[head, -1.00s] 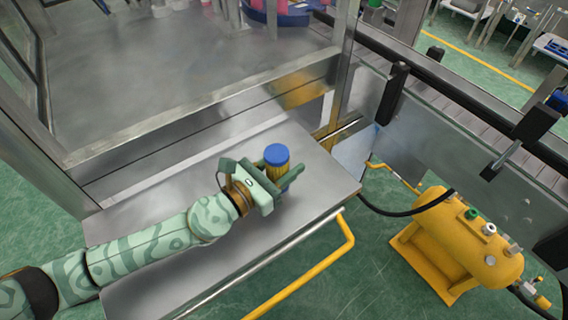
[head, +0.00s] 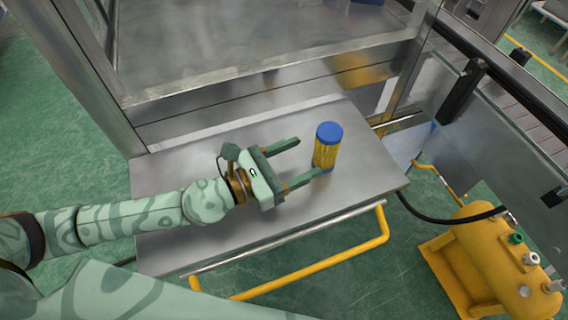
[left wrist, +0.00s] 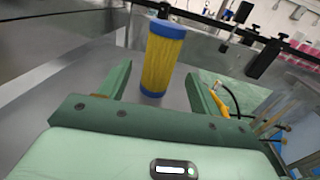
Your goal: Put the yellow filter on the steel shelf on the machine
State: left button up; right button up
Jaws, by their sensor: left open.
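The yellow filter (head: 325,152) with a blue cap stands upright on the steel shelf (head: 365,172), near its right end. My left gripper (head: 308,162) is open and empty on the shelf's left side of the filter. Its two fingers point toward the filter, and the filter stands just beyond their tips. In the left wrist view the filter (left wrist: 162,60) is upright ahead, between the lines of the two open fingers (left wrist: 158,82). My right gripper is not in view.
The machine's steel frame and flat bed (head: 250,40) rise behind the shelf. A yellow rail (head: 320,265) runs along the shelf's front. A yellow tank (head: 490,260) stands at the right with a black hose. The shelf's left part is bare.

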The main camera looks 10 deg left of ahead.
pick_arm(q)
jog(key=v, duration=0.2)
jog(key=shift+s+a+f+b, duration=0.15)
jog(key=shift+s+a+b, duration=0.1)
jog(key=shift+b, duration=0.15)
jog(key=shift+s+a+r, duration=0.2)
jog(key=shift+s+a, duration=0.05)
jog(key=shift+a, duration=0.05)
